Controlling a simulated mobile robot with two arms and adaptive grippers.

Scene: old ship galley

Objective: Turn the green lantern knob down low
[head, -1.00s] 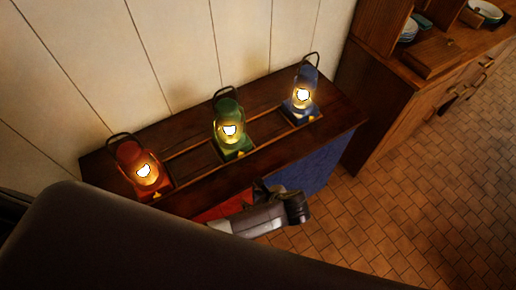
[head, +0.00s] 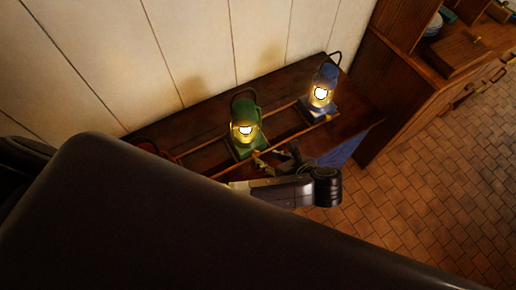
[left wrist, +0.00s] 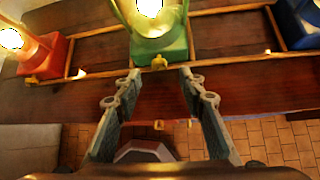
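The green lantern (head: 240,147) stands lit on the wooden shelf, between the blue and red lanterns. In the left wrist view the green lantern (left wrist: 172,46) is at the top centre, with its small brass knob (left wrist: 159,62) on the front of its base. My left gripper (head: 272,158) is in front of the green lantern in the head view. In the left wrist view my left gripper (left wrist: 159,78) is open and empty, one finger to each side of the knob's line. The knob shows just beyond the fingertips; contact cannot be seen. My right gripper is not in view.
A lit blue lantern (head: 323,88) stands to the right, and a lit red lantern (left wrist: 40,55) to the left, mostly hidden in the head view. Low wooden rails (left wrist: 230,60) border the lanterns. A wooden cabinet (head: 400,110) stands at right beside open tiled floor (head: 430,190).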

